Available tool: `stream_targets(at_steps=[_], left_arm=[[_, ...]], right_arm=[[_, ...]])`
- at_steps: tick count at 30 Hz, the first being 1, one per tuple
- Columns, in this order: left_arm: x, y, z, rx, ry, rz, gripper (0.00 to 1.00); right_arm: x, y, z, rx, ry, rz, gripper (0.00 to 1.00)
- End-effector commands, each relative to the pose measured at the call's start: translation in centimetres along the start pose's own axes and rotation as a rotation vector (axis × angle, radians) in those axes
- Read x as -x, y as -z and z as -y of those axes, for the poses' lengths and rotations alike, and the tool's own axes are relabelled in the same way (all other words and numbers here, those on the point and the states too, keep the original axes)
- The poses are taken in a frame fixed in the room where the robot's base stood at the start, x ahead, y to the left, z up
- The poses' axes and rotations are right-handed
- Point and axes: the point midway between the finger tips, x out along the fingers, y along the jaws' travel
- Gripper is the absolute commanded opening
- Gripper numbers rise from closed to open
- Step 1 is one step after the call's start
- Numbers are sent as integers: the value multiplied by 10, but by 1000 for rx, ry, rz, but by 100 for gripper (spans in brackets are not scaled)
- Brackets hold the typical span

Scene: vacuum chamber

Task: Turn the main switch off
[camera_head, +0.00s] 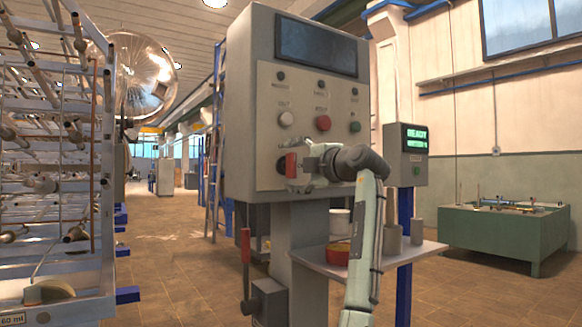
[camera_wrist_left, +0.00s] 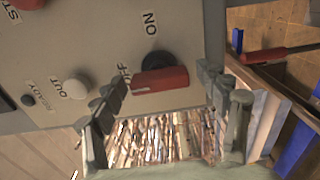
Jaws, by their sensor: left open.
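The main switch (camera_head: 291,165) is a red handle on a round black base, low on the left of the grey control panel (camera_head: 262,110). In the left wrist view the red handle (camera_wrist_left: 160,82) lies between my fingers, beside the labels ON and OFF. In the head view the handle stands upright. My left gripper (camera_head: 303,163) is at the panel front, over the switch. In the left wrist view the gripper (camera_wrist_left: 160,92) is open, one finger off each end of the handle, with gaps. My right gripper is out of view.
White, red and green buttons (camera_head: 323,123) sit above the switch. A separate red lever (camera_head: 246,255) stands below on the left. A shelf (camera_head: 400,259) with containers is under the panel at right. A metal rack (camera_head: 60,190) stands at far left, with open floor between.

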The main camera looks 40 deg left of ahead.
Motion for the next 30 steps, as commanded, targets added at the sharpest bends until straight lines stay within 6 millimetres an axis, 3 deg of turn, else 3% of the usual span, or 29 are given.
stream_targets(at_steps=[15,21,30], left_arm=[[98,-1,0,1,1,3,74],[113,0,0,1,2,0,74],[114,0,0,1,1,0,74]], right_arm=[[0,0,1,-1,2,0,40],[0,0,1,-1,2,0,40],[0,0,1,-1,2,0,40]])
